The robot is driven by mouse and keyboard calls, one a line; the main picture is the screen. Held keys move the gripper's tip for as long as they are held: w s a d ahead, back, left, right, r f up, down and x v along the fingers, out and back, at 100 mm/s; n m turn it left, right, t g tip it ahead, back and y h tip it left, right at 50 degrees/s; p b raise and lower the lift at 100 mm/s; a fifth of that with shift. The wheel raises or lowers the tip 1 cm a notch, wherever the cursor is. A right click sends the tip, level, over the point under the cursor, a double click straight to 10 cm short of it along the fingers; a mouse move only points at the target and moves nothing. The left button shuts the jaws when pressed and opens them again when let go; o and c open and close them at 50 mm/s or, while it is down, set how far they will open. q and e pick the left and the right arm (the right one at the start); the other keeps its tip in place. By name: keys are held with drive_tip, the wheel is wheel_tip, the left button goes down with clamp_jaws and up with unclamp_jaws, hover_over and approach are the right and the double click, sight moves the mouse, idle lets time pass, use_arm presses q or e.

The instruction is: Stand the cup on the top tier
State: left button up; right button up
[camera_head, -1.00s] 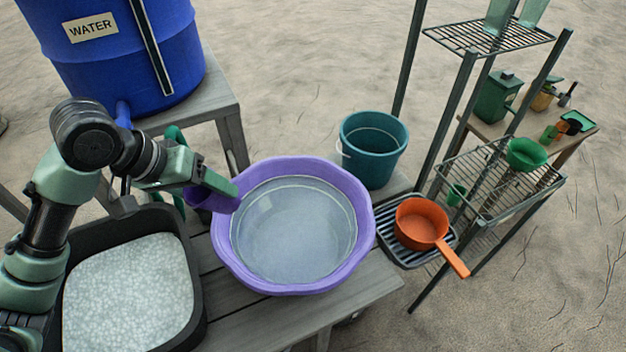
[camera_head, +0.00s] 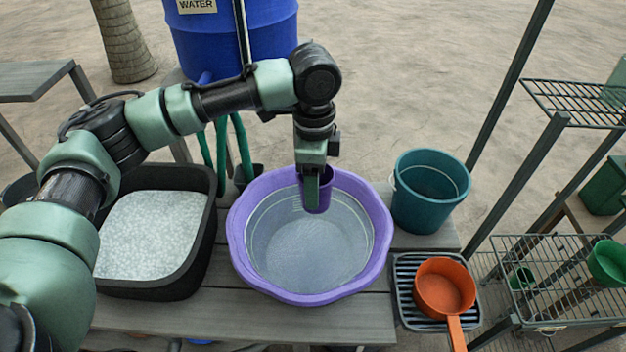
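A small purple cup (camera_head: 323,190) is at the end of my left arm, above the far part of the purple basin (camera_head: 240,262). My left gripper (camera_head: 312,184) is shut on the cup, with a green finger in front of its wall. The cup looks roughly upright; its inside is mostly hidden. The wire rack's top tier (camera_head: 560,100) is at the upper right, well away from the cup and cut off by the picture edge. A pale green translucent vessel (camera_head: 616,88) stands on that tier. My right gripper is not in view.
The basin of clear water sits on a wooden bench (camera_head: 220,318). A black tub of white grains (camera_head: 206,250) is left of it. A teal bucket (camera_head: 430,205), an orange pan (camera_head: 443,290) and a lower wire basket (camera_head: 560,305) are to the right. The blue water barrel (camera_head: 270,45) stands behind.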

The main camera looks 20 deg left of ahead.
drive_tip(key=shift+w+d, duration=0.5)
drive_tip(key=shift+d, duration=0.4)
